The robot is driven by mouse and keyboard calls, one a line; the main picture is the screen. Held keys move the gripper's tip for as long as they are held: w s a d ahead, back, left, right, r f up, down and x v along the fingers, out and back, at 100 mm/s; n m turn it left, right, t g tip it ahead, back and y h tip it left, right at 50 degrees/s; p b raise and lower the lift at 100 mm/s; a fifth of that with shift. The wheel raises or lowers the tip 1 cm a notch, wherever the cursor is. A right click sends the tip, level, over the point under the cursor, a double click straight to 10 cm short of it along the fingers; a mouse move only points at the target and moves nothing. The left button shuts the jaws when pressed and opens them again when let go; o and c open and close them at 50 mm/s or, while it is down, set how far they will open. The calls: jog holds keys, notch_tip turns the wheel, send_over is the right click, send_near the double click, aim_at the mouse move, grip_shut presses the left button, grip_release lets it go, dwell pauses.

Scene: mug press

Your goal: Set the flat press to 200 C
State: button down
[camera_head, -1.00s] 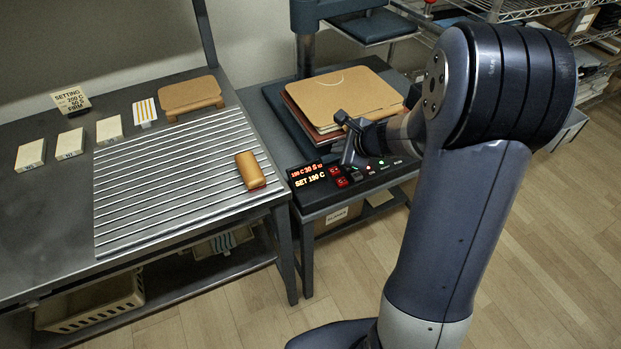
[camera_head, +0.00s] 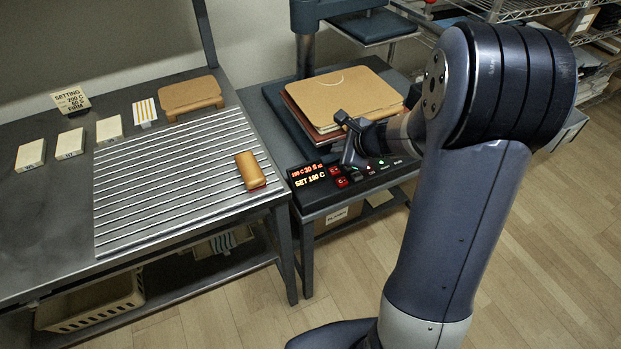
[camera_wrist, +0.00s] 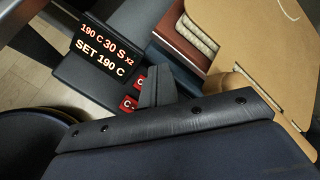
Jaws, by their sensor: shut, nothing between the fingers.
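The flat press's control panel (camera_head: 375,180) is at the front of the press. Its display (camera_head: 306,175) reads 190 C, 30 S, x2 above SET 190 C, clearest in the wrist view (camera_wrist: 100,48). Two red C buttons sit right of the display, an upper one (camera_wrist: 138,83) and a lower one (camera_wrist: 128,103). My gripper (camera_head: 348,158) is shut and empty, its tips over the panel just right of the red buttons. In the wrist view the fingers (camera_wrist: 156,86) partly cover the buttons' edge; contact cannot be told.
A setting card (camera_head: 72,101) on the left bench reads 200 C, 60 S, FIRM. Tan and dark red boards (camera_head: 345,97) lie on the press just behind my gripper. A tan block (camera_head: 250,170) rests on the ribbed rack (camera_head: 150,195). Other small buttons lie to the right on the panel.

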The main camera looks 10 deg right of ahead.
aim_at(338, 173)
dwell(0.3)
notch_tip(338, 173, up, 4)
jog(key=p, duration=0.5)
jog(key=shift+f, duration=0.1)
notch_tip(338, 173, down, 9)
jog(key=b, duration=0.7)
jog(key=shift+b, duration=0.4)
dwell(1.6)
jog(key=shift+f+b, duration=0.3)
jog(key=shift+b, duration=0.2)
